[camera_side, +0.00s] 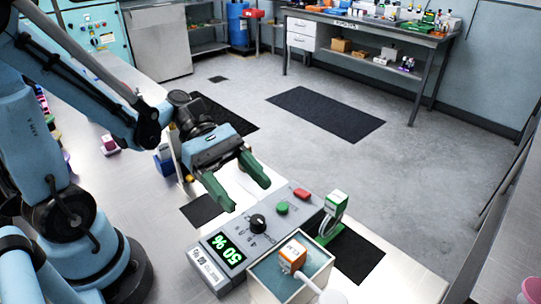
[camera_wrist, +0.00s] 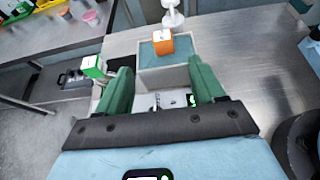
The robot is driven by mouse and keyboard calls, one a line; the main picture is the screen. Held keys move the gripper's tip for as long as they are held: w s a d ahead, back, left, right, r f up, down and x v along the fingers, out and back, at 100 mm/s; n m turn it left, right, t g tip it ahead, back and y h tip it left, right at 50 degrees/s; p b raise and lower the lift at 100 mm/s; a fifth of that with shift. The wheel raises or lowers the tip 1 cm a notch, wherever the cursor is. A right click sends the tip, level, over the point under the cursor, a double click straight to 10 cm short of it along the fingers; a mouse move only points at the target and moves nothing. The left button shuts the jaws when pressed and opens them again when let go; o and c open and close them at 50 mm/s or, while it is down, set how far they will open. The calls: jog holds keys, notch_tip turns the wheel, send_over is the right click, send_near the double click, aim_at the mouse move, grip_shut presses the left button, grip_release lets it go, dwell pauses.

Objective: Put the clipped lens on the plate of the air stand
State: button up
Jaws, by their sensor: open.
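My gripper (camera_side: 246,194) is open and empty, its two green fingers spread above the grey control box; it also shows in the wrist view (camera_wrist: 160,68). I cannot tell for certain which item is the clipped lens or the air stand. An orange-and-white block (camera_side: 293,254) sits on the blue-grey top of a pale box (camera_side: 262,276); the block shows ahead of my fingers in the wrist view (camera_wrist: 162,42). A green-and-white block (camera_side: 336,203) stands on a dark green base (camera_side: 327,232). A white round-topped piece (camera_wrist: 172,18) stands beyond the orange block.
The grey control box (camera_side: 250,232) has a black knob, green and red buttons, and a lit green display. A pink piece (camera_side: 109,146) and a blue bin (camera_side: 166,167) are to the left. Bare metal table (camera_wrist: 235,60) lies right in the wrist view.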

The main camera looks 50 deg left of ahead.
send_near(301, 256)
jog(key=d+f, duration=0.2)
jog(key=shift+r+x, duration=0.15)
jog(key=shift+x, duration=1.05)
jog(key=shift+r+x, duration=0.15)
jog(key=shift+x, duration=1.1)
jog(key=shift+d, duration=0.15)
grip_shut()
jog(key=shift+r, duration=0.15)
